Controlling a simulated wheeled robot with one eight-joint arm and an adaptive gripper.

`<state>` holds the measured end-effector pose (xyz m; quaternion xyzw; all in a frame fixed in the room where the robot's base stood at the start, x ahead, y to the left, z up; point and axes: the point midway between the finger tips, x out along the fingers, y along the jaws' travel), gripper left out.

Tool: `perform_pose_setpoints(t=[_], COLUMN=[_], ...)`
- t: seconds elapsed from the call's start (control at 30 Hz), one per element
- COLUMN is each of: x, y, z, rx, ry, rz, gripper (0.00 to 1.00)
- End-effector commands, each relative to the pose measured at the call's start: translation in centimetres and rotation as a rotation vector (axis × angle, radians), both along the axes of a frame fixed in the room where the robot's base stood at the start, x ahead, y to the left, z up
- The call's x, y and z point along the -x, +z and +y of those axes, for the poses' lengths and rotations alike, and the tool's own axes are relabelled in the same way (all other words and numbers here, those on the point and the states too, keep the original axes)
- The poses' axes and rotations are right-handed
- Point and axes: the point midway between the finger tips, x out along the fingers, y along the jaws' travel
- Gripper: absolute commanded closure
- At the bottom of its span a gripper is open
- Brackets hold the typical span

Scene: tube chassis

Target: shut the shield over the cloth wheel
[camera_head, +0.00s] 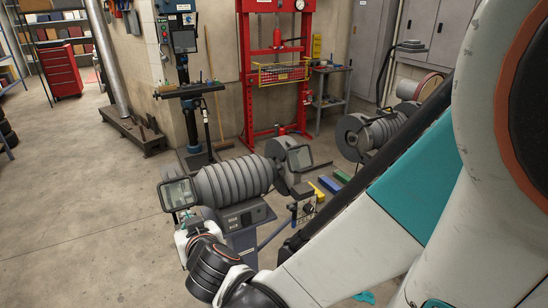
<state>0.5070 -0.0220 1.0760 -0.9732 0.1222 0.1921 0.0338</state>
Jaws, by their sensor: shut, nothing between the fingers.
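A grey ribbed grinder (235,180) stands on a pedestal in the middle of the head view. At its left end a dark-framed clear shield (177,193) sits tilted. A second clear shield (299,158) is at its right end, beside a grey round wheel housing (281,166). I cannot make out the cloth wheel; it may be hidden behind a shield or housing. My gripper (184,222) is just below the left shield, close to its lower edge. I cannot tell if they touch. Its fingers are small and partly hidden, and appear shut with nothing held.
A second ribbed machine (380,130) with a pale wheel (430,86) stands at the right, partly behind my arm. Behind are a red press (249,85) and a drill press (185,95). Small coloured blocks (330,184) lie right of the grinder.

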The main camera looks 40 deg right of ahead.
Motion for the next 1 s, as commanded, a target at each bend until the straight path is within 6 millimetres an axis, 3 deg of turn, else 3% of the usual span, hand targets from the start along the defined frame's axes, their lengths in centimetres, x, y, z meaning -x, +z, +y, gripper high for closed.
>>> perform_pose_setpoints(t=[0.03, 0.2, 0.37, 0.53, 0.7, 0.9, 1.0], x=[1.3, 3.6, 4.3, 1.7, -2.1, -4.0, -4.3], y=[0.2, 0.2, 0.3, 2.0, 5.3, 10.0, 11.8], z=[0.4, 0.9, 1.0, -0.7, -3.0, -3.5, -3.3], rx=[0.001, 0.000, -0.012, -0.234, -0.665, -1.068, -1.180], ry=[0.005, 0.004, -0.009, -0.188, -0.561, -0.958, -1.079], rz=[0.001, 0.001, 0.004, 0.065, 0.181, 0.301, 0.340], gripper=[1.00, 1.00, 1.00, 1.00, 1.00, 1.00, 1.00])
